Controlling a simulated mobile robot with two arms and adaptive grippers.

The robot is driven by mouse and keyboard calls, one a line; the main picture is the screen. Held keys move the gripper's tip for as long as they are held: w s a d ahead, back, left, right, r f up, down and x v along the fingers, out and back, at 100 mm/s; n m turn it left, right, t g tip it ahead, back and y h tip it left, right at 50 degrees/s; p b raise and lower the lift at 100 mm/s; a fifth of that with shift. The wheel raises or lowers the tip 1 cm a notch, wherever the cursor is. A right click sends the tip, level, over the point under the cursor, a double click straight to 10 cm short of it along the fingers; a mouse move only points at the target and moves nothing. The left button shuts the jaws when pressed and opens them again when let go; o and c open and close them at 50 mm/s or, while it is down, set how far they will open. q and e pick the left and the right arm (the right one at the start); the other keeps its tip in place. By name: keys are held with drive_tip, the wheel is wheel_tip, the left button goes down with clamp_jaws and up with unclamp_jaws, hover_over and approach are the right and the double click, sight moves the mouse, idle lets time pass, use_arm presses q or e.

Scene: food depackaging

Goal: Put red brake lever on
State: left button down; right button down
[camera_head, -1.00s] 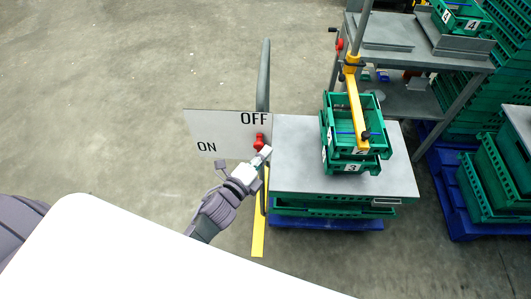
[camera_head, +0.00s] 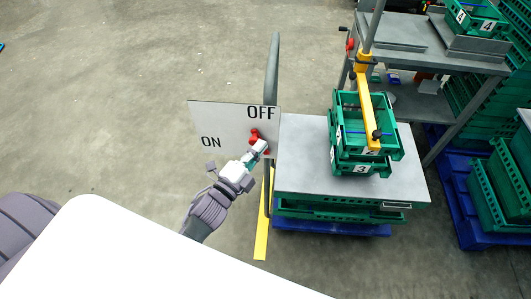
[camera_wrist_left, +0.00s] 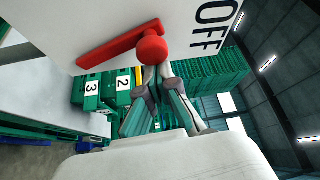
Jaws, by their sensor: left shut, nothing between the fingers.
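The red brake lever (camera_head: 254,137) is on a white sign plate (camera_head: 221,124) marked OFF at the upper right and ON at the lower left. In the head view the lever's knob lies just left of and below OFF. In the left wrist view the red lever (camera_wrist_left: 112,49) ends in a round red knob just beyond my fingertips, near the OFF lettering. My left gripper (camera_head: 260,148) is shut and empty, close against the lever; it also shows in the left wrist view (camera_wrist_left: 157,80). Whether it touches the knob I cannot tell. My right gripper is not in view.
A grey table (camera_head: 300,170) right of the sign holds stacked green crates (camera_head: 342,158) marked 2 and 3. A grey post (camera_head: 272,75) rises behind the sign. A yellow floor strip (camera_head: 262,225) runs below. Open floor lies left of the sign.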

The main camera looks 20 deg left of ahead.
use_arm(q)
drive_tip(key=s+a+f+n+t+y+b, duration=0.1)
drive_tip(key=a+f+n+t+y+b, duration=0.3)
drive_tip(key=n+b, duration=0.4)
drive_tip(key=shift+s+a+f+n+y+b, duration=0.35)
drive_tip(key=shift+a+n+y, duration=0.45)
drive_tip(key=shift+n, duration=1.7)
drive_tip(key=shift+a, duration=0.2)
drive_tip(key=shift+r, duration=0.1)
